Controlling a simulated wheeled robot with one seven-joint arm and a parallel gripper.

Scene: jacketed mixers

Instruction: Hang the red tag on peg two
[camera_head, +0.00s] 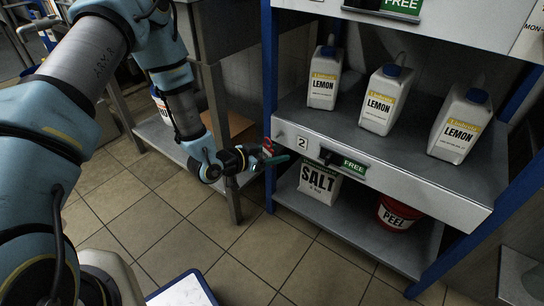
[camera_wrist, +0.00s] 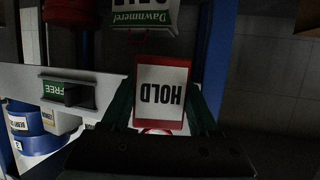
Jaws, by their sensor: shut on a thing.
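My gripper (camera_head: 268,158) is shut on the red tag (camera_head: 267,147), just left of the shelf front marked 2. In the wrist view the tag (camera_wrist: 161,75) has a red border and a white face reading HOLD upside down, between the two green fingers of my gripper (camera_wrist: 160,112). The number 2 plate (camera_head: 302,143) is on the grey shelf front. Right of it a dark peg-like piece (camera_head: 327,157) sticks out beside a green FREE sign (camera_head: 353,165). In the wrist view the dark piece (camera_wrist: 72,94) is left of the tag, apart from it.
White LEMON jugs (camera_head: 382,99) stand on the shelf above the plate. A SALT bag (camera_head: 319,183) and a red PEEL bucket (camera_head: 398,214) are on the shelf below. A blue upright (camera_head: 269,100) stands close to my gripper. The tiled floor (camera_head: 245,245) in front is mostly clear.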

